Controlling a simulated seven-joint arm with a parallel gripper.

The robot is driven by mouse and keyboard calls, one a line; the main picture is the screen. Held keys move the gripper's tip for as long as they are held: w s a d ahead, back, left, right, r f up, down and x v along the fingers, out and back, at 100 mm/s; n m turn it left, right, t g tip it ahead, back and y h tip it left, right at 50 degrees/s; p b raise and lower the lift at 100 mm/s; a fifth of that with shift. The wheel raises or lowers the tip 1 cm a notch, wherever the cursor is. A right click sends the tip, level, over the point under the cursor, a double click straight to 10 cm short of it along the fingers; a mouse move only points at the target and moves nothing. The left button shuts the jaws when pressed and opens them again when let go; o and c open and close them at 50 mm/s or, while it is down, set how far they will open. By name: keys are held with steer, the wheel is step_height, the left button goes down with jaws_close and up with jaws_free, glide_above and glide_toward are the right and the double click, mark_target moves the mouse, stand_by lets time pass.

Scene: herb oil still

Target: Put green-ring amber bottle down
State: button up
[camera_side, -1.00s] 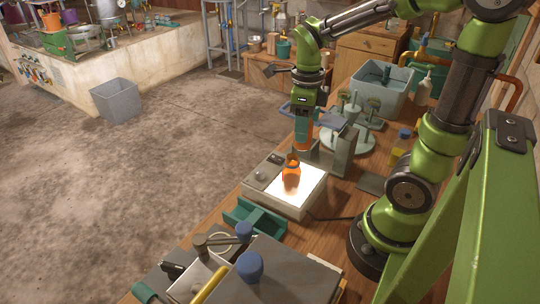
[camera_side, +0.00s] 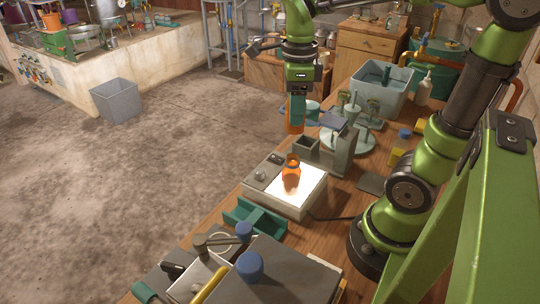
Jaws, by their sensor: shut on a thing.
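My gripper (camera_side: 296,108) hangs over the bench's far left edge, pointing down. Its teal jaws are shut on an amber-orange piece (camera_side: 294,128), which I take to be the green-ring amber bottle. Its ring cannot be made out, and the jaws hide most of it. It is held in the air, apart from the things below. Another amber bottle (camera_side: 291,174) stands upright on the bright lit plate of a light box (camera_side: 283,207), nearer the camera.
A grey open square holder (camera_side: 306,147) and a taller grey stand (camera_side: 343,150) stand just behind the light box. Green trough (camera_side: 255,217) lies in front. Round pale rack (camera_side: 365,135) and grey basin (camera_side: 382,92) are farther back.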

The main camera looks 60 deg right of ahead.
mark_target(268, 231)
steer(key=a+n, duration=0.4)
steer(key=s+a+n, duration=0.1)
steer(key=a+n, duration=0.7)
steer(key=shift+s+a, duration=0.1)
steer(key=shift+s, duration=0.1)
steer(key=shift+s+a+f+n, duration=0.15)
steer(key=shift+s+a+n, duration=0.05)
steer(key=shift+a+n, duration=0.25)
steer(key=shift+s+a+f+n, duration=0.15)
steer(key=shift+a+n, duration=0.2)
steer(key=shift+n, duration=0.2)
step_height(268, 231, down, 18)
steer(key=shift+f, duration=0.2)
steer(key=o, duration=0.7)
steer(key=shift+f, duration=0.15)
steer(key=shift+c, duration=0.2)
steer(key=o, duration=0.5)
steer(key=shift+c, duration=0.2)
